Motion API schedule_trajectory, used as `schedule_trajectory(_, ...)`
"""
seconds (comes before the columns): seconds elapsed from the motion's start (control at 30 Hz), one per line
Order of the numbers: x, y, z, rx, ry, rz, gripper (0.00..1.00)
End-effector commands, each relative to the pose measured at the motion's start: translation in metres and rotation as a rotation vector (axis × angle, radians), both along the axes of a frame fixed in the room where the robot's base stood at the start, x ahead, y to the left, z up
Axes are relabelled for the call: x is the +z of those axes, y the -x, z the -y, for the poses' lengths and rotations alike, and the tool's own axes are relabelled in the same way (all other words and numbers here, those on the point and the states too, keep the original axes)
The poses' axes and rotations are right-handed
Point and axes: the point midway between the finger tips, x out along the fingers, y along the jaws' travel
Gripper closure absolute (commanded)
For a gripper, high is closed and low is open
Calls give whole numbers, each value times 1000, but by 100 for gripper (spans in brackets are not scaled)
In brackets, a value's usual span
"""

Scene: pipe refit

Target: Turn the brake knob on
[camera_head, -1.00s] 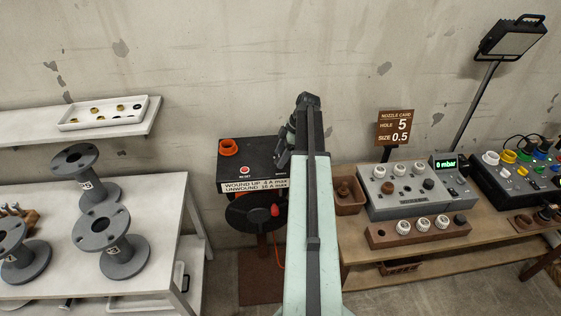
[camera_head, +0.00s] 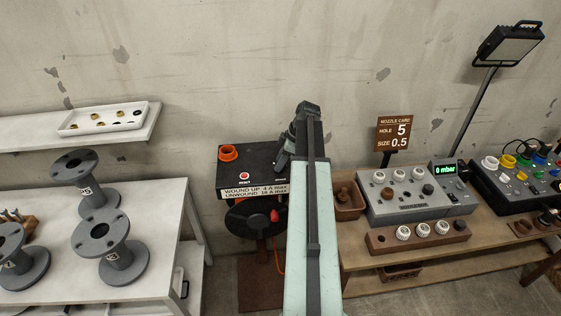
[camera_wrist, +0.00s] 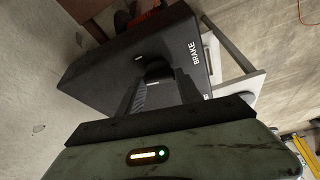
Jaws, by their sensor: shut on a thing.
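The brake box is a black box (camera_head: 262,160) with a white label strip on its front, seen left of my arm in the head view. In the wrist view the same black box (camera_wrist: 105,75) carries the white word BRAKE (camera_wrist: 194,52). The brake knob (camera_wrist: 157,70) is a dark round knob on that face. My gripper (camera_wrist: 158,84) is shut on the knob, one finger on each side. The knob's pointer and setting cannot be made out. In the head view my arm hides the knob and most of my gripper (camera_head: 283,160).
An orange ring (camera_head: 228,153) and a red button (camera_head: 244,176) sit on the box top. A dark reel (camera_head: 250,220) is below it. A white table with grey spools (camera_head: 100,235) stands left. A wooden bench with a grey control panel (camera_head: 410,195) stands right.

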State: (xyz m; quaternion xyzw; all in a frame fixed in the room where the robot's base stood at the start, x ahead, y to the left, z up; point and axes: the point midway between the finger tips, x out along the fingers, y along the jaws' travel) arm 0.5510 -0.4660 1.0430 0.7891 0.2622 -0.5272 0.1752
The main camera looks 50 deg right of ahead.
Motion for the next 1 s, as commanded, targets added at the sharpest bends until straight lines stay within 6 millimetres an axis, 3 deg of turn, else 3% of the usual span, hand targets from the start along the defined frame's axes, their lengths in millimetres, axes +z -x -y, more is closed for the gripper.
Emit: schedule_trajectory(1.0,0,1,-7,-956,2,1,99)
